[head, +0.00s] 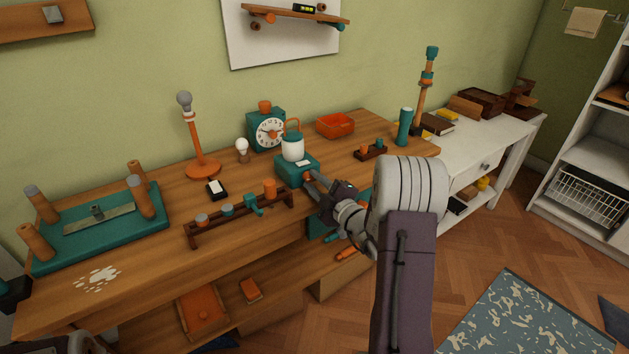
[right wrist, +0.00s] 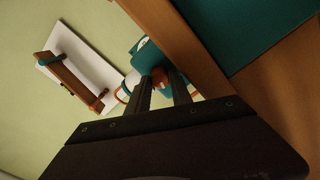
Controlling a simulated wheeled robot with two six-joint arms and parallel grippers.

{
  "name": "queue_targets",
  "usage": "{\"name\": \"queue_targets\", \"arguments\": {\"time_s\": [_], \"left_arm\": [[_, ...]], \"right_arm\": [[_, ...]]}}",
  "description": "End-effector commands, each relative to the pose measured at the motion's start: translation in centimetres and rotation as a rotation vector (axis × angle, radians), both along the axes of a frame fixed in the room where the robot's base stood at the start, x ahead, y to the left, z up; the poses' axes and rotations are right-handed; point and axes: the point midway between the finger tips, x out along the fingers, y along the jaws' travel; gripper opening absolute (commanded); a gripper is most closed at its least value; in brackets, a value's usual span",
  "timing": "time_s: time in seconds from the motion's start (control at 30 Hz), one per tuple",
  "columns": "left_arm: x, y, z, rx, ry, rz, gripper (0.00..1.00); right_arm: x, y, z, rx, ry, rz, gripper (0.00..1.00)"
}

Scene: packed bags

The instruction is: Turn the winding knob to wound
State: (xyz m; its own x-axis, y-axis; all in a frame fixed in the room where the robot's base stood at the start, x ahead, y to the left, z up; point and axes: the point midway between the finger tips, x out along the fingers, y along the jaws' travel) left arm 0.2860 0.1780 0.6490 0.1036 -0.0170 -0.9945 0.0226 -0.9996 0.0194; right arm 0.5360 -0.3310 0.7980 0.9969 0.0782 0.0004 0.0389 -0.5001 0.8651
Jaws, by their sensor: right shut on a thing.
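A teal device (head: 296,168) with a white cylinder (head: 292,148) and an orange loop handle on top stands near the front edge of the wooden workbench. My right gripper (head: 312,182) reaches the device's front side, with its fingers level with the teal base. In the right wrist view, the two dark fingers (right wrist: 160,80) are closed about a small orange-red knob (right wrist: 158,75) on the teal device (right wrist: 148,52). The knob is hidden by the fingers in the head view, and its setting cannot be read. My left gripper does not show.
A rack with small pegs (head: 240,218) stands on the workbench left of my right gripper. A teal clock (head: 266,130) is behind the device, and an orange lamp (head: 200,165) is to the left. An orange basket (head: 335,125) sits behind right.

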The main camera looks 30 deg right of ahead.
Motion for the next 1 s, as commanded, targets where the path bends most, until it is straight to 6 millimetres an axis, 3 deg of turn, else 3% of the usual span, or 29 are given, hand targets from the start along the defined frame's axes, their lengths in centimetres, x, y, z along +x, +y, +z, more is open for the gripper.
{"name": "queue_targets", "arguments": {"time_s": [0.3,0.33,0.4,0.77,0.87,1.0], "left_arm": [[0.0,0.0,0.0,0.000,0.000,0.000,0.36],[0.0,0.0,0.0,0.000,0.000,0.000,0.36],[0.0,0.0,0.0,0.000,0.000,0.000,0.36],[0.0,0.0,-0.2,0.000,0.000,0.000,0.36],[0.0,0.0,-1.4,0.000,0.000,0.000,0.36],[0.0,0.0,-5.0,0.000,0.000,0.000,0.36]], "right_arm": [[0.0,0.0,0.0,0.000,0.000,0.000,0.00],[0.0,0.0,0.0,0.000,0.000,0.000,0.35],[0.0,0.0,0.0,0.000,0.001,0.001,0.48],[0.0,0.1,-0.3,-0.004,0.004,0.002,0.48],[0.0,0.1,-0.7,-0.054,0.000,0.001,0.48],[0.0,0.0,-1.4,-0.245,-0.018,0.000,0.48]]}}
